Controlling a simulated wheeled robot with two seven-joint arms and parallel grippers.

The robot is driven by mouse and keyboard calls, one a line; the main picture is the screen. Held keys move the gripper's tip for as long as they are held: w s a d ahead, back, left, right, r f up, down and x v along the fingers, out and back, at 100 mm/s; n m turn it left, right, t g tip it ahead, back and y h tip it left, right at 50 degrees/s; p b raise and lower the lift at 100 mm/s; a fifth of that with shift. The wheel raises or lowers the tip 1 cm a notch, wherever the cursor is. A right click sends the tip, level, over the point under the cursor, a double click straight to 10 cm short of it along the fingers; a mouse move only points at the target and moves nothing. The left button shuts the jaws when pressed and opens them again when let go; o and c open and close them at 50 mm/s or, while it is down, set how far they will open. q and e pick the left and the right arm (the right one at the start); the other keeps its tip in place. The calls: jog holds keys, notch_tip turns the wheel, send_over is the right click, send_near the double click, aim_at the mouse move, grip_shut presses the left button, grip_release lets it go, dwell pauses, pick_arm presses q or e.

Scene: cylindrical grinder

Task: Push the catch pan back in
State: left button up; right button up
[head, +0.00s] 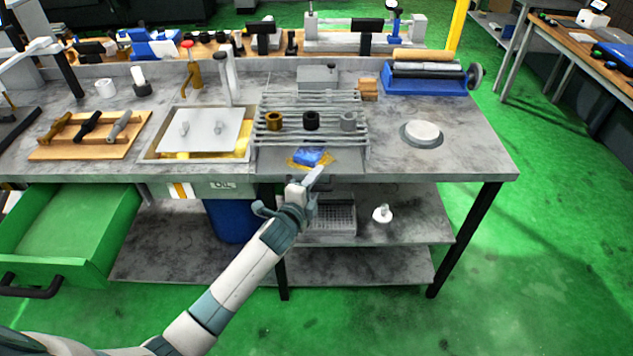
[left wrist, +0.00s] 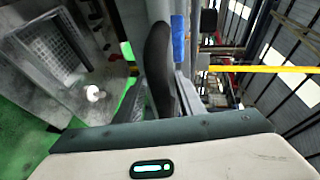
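The grey catch pan (head: 345,163) shows under the front of a slatted drain rack (head: 262,135) in the head view. Its front part sticks out at the bench's front edge. A blue cloth (head: 309,156) lies in it on a patch of yellowish oil. My left gripper (head: 313,180) is at the pan's front edge, over the bench edge; I cannot tell whether it touches the pan. My right gripper is not in view.
Dark, brown and grey rings stand on the rack. An oil tray with a lid (head: 205,130) stands left of it. A green drawer (head: 70,225) hangs open at the left. A wire basket (head: 330,218) sits on the shelf below.

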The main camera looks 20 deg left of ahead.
pick_arm(q)
jog(key=shift+r, duration=0.1)
